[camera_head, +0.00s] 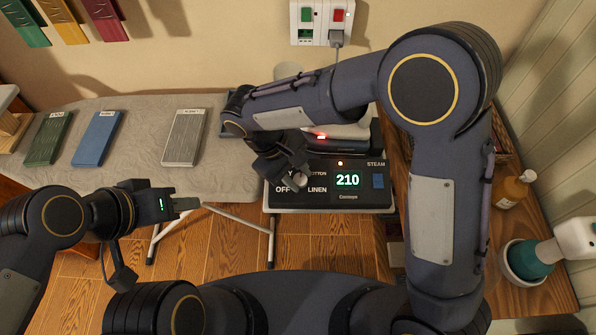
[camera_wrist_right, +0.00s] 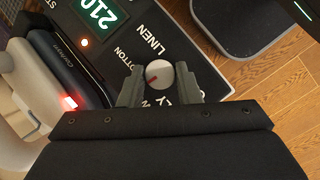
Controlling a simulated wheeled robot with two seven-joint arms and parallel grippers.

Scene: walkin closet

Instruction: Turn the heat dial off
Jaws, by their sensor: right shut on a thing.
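The heat dial (camera_wrist_right: 160,75) is a round pale knob with a red mark, on the dark control panel (camera_head: 318,206). In the right wrist view, the mark points to the lower left. The panel carries printed OFF, LINEN and COTTON labels. A green display (camera_head: 347,181) reads 210, and a small orange light is lit. My right gripper (camera_wrist_right: 159,90) is shut on the dial, with one finger on each side. In the head view my right gripper (camera_head: 298,175) partly covers the panel's left side. My left gripper (camera_head: 187,204) is apart from the panel, at lower left; its finger gap is not clear.
An iron with a red light (camera_head: 321,137) rests behind the panel, partly behind my right arm. The grey ironing board (camera_head: 150,170) holds several flat coloured blocks. A wall outlet (camera_head: 322,22) is above. An amber bottle (camera_head: 513,189) and a potted item (camera_head: 525,260) stand at right.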

